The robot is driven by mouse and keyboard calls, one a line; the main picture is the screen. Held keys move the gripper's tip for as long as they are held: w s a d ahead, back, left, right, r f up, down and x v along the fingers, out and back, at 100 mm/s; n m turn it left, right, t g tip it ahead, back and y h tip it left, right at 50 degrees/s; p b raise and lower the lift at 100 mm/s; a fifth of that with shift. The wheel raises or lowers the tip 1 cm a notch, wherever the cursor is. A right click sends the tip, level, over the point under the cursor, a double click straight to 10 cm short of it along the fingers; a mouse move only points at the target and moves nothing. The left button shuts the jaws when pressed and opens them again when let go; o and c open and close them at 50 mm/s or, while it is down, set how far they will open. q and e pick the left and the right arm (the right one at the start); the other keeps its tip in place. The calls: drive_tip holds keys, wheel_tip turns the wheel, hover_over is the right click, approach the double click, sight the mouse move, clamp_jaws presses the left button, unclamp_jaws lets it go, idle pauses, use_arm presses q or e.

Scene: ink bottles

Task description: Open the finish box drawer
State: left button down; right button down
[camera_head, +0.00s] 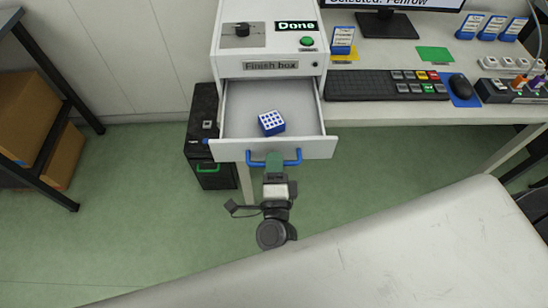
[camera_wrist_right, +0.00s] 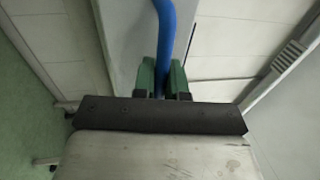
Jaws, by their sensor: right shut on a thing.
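The finish box (camera_head: 270,45) is a white cabinet with a "Finish box" label on its front. Its drawer (camera_head: 235,149) is pulled well out, and a small blue and white patterned box (camera_head: 271,123) lies inside. The blue handle (camera_head: 291,160) runs across the drawer front. My right gripper (camera_head: 274,162) is at the middle of the handle, with green fingers. In the right wrist view the blue handle (camera_wrist_right: 166,30) passes between the two green fingers (camera_wrist_right: 162,78), which are shut on it. My left gripper is not in view.
A shelf with cardboard boxes (camera_head: 30,110) is far left. A pale surface (camera_head: 430,245) fills the lower right.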

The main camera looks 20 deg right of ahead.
drive_tip(key=c, duration=1.2)
unclamp_jaws()
drive_tip(key=b+v, duration=0.2)
drive_tip(key=v, duration=0.9)
drive_tip(key=shift+w, duration=0.1)
